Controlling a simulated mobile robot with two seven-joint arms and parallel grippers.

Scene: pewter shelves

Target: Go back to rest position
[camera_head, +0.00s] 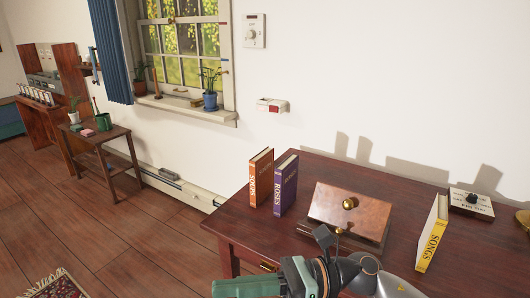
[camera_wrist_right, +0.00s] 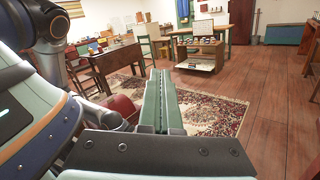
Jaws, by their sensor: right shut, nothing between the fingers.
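My right gripper (camera_head: 250,288) shows at the bottom of the head view, in front of the dark wooden desk (camera_head: 315,165). Its green fingers point left and are shut with nothing between them. In the right wrist view the shut fingers (camera_wrist_right: 159,102) point out over the room, with a patterned rug beyond them. They touch nothing that I can see. My left gripper is in neither view.
A small side table (camera_head: 105,140) stands left. Open floor (camera_head: 150,225) lies left of the desk.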

